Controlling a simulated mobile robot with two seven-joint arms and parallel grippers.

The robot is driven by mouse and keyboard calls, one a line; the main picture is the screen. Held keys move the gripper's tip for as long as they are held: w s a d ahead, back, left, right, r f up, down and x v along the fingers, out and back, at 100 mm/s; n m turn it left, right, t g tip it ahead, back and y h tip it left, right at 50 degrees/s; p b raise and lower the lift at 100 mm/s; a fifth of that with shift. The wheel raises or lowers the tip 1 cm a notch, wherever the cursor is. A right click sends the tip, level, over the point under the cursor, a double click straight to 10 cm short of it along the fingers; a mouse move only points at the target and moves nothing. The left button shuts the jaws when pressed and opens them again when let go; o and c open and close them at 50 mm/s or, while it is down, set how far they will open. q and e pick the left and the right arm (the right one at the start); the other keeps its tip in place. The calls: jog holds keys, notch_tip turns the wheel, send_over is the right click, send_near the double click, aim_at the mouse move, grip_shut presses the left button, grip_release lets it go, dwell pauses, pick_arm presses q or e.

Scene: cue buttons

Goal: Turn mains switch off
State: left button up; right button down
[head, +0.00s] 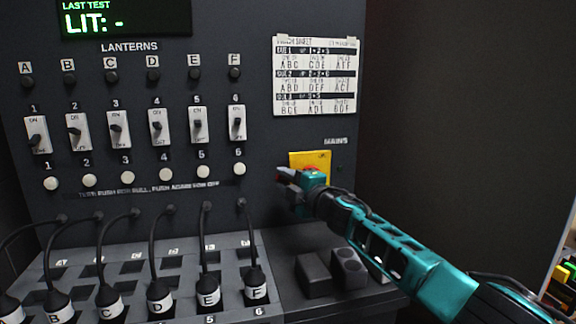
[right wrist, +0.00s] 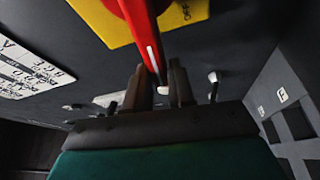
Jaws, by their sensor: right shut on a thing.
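The mains switch is a yellow plate (head: 322,159) with a red rotary handle (head: 311,169), low on the right of the dark panel under the "MAINS" label. My right gripper (head: 284,176) is at the plate and covers much of it. In the right wrist view the red handle (right wrist: 140,32) with a white line crosses the yellow plate (right wrist: 100,22). Its end lies between the fingers of my right gripper (right wrist: 161,82), which are shut on it. Part of an "OFF" label shows on the plate. My left gripper is not in view.
Several white toggle switches (head: 117,129) and round buttons (head: 126,177) fill the panel to the left. Cabled plugs (head: 208,290) stand in the desk below. A printed card (head: 316,75) hangs above the mains switch. Dark blocks (head: 314,274) sit on the desk below my arm.

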jog(key=shift+f+n+g+p, duration=0.35)
jog(key=shift+f+n, duration=0.2)
jog(key=shift+n, duration=0.25)
jog(key=c, duration=1)
grip_release()
jog(key=shift+c, duration=0.2)
jog(key=p+v, duration=0.2)
jog(key=v, duration=1)
jog(key=shift+s+d, duration=0.15)
jog(key=shift+s, duration=0.25)
